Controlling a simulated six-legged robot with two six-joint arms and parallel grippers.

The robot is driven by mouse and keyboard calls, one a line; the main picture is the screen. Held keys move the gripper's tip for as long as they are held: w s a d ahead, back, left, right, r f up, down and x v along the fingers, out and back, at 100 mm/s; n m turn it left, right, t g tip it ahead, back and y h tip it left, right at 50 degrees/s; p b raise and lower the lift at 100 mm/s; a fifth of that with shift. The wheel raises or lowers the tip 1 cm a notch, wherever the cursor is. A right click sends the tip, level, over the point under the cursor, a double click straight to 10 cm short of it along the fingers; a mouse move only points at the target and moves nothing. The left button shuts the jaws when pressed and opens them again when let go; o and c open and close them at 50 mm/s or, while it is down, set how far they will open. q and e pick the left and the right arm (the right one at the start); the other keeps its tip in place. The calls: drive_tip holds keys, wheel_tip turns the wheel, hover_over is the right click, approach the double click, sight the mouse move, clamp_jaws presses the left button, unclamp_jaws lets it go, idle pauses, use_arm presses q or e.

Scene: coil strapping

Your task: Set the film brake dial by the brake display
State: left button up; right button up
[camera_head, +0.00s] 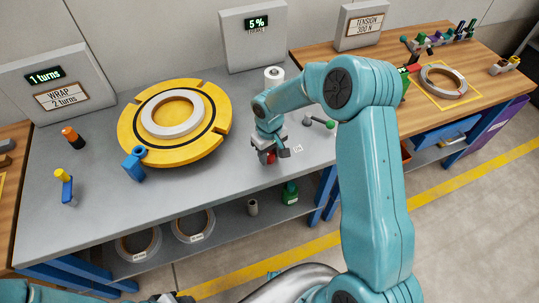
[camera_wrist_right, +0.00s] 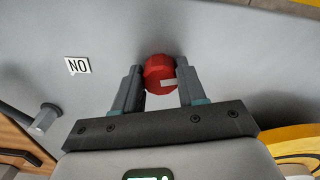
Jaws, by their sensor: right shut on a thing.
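My right gripper (camera_wrist_right: 158,88) points down and is shut on the dial, one finger on each side. It also shows in the head view (camera_head: 272,152). My left arm shows only in part at the bottom left; its fingers cannot be made out.
A yellow turntable (camera_head: 222,100) with a pale ring stands to the left. A green-knobbed lever (camera_head: 318,121) and a small label (camera_head: 298,149) are right of the dial. A white roll (camera_head: 274,74) stands behind. The bench between turntable and dial is mostly clear.

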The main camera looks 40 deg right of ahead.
drive_tip(key=m+b, duration=0.2)
drive_tip(key=m, duration=0.1)
drive_tip(key=m+b, duration=0.1)
drive_tip(key=b, duration=0.1)
drive_tip(key=shift+a+f, duration=0.1)
drive_tip(key=shift+f, duration=0.15)
drive_tip(key=m+b, duration=0.1)
drive_tip(key=m, duration=0.1)
drive_tip(key=shift+r+m+b, duration=0.1)
drive_tip(key=shift+m+b, duration=0.3)
drive_tip(key=shift+r+m+b, duration=0.1)
drive_tip(key=shift+m+b, duration=0.5)
drive_tip(key=shift+m, duration=0.5)
drive_tip(key=o, duration=1.1)
drive_tip(key=shift+r, duration=0.1)
drive_tip(key=shift+c, duration=0.2)
wheel_tip(320, 180, up, 16)
drive_tip(key=p, duration=0.1)
drive_tip(key=shift+r+p, duration=0.15)
drive_tip(key=shift+p, duration=0.25)
